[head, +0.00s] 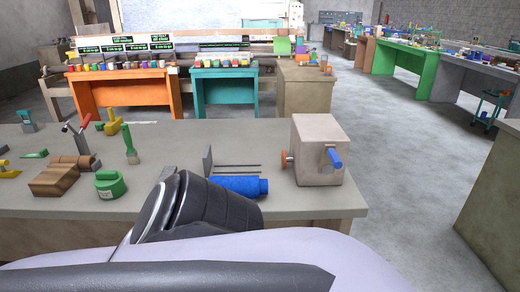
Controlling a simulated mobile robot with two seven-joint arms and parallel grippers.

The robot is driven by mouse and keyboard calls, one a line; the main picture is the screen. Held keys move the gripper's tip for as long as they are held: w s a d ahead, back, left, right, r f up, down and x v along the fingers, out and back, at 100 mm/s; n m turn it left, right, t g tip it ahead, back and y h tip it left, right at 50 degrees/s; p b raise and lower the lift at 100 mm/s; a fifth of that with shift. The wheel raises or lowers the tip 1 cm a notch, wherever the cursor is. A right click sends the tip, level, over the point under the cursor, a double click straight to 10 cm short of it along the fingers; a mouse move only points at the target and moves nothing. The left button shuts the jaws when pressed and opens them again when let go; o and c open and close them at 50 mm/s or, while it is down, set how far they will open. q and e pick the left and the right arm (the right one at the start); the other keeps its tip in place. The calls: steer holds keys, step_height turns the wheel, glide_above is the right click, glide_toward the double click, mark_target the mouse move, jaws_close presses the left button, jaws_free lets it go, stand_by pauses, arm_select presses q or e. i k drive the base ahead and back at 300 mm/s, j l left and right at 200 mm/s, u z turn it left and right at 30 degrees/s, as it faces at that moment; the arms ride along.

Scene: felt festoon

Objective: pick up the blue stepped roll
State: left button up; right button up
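The blue stepped roll (240,187) lies on its side on the grey-topped table (300,204), near the front edge. Its narrower end points right. One of my dark arm links stands in front and to its left, hiding part of its lower left side. From this view I cannot tell whether the link touches the roll. No fingertips of either gripper show.
A beige box (319,150) with a blue knob and an orange wheel stands right of the roll. Two thin dark rods (237,171) and an upright grey plate (207,161) lie behind. A green container (109,184) and brown block (53,181) are left.

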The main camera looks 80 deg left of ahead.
mark_target(247, 186)
steer(key=u, duration=2.7)
steer(key=z, duration=0.6)
steer(key=j+z, duration=0.25)
steer(key=z, duration=0.2)
steer(key=j+z, duration=0.3)
steer(key=z, duration=0.2)
steer(key=k+j+z, duration=0.35)
steer(key=j+z, duration=0.15)
steer(key=k+j+z, duration=0.1)
steer(key=j, duration=0.3)
steer(key=k+j+z, duration=0.1)
steer(key=k+j, duration=0.25)
